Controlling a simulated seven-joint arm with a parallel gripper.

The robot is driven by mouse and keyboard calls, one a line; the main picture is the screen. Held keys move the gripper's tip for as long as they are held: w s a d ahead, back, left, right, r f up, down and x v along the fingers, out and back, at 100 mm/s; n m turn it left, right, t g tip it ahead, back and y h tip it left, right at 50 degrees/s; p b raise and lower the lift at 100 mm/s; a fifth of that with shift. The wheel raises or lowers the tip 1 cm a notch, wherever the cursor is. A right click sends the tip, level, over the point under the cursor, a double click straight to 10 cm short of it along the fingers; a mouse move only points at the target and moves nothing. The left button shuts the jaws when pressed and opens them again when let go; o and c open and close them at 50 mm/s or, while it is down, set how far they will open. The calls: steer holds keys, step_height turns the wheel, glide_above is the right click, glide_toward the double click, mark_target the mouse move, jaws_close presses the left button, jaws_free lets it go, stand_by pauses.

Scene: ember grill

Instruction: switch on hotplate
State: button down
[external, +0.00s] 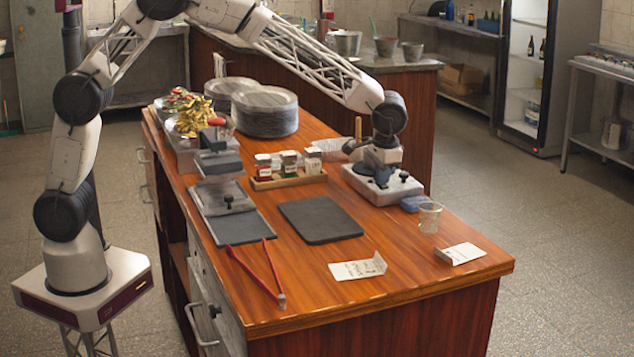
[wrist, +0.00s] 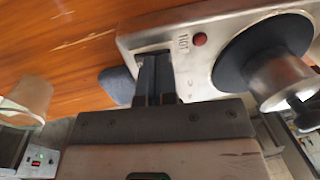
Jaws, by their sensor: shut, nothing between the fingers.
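The hotplate (external: 365,188) is a pale metal box near the right edge of the wooden counter. In the wrist view its casing (wrist: 135,42) carries a red round lamp (wrist: 200,38), a "HOT" label and a dark round plate (wrist: 232,72) with a metal vessel (wrist: 275,82) on it. My gripper (wrist: 155,62) is shut and empty, its dark fingers over the casing edge beside the plate. I cannot tell whether they touch the casing. No switch shows clearly in the wrist view; the fingers may cover it. In the external view my gripper (external: 381,176) is low over the hotplate.
A blue sponge (external: 415,203) and a clear glass (external: 430,217) stand close by the hotplate. A spice rack (external: 290,180) is to its left, with a dark board (external: 320,220) in front. Red tongs (external: 262,275) and folded cards (external: 358,269) lie nearer the front.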

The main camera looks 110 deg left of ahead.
mark_target(385, 187)
steer(key=shift+w+d+r, duration=0.15)
steer(key=shift+w+d, duration=0.05)
steer(key=shift+w, duration=0.05)
stand_by(0.4)
step_height(385, 187, up, 14)
steer(key=w+d, duration=0.1)
stand_by(0.6)
steer(key=shift+w+d, duration=0.1)
stand_by(0.4)
steer(key=shift+s+a, duration=0.45)
steer(key=shift+a, duration=0.05)
steer(key=shift+f, duration=0.2)
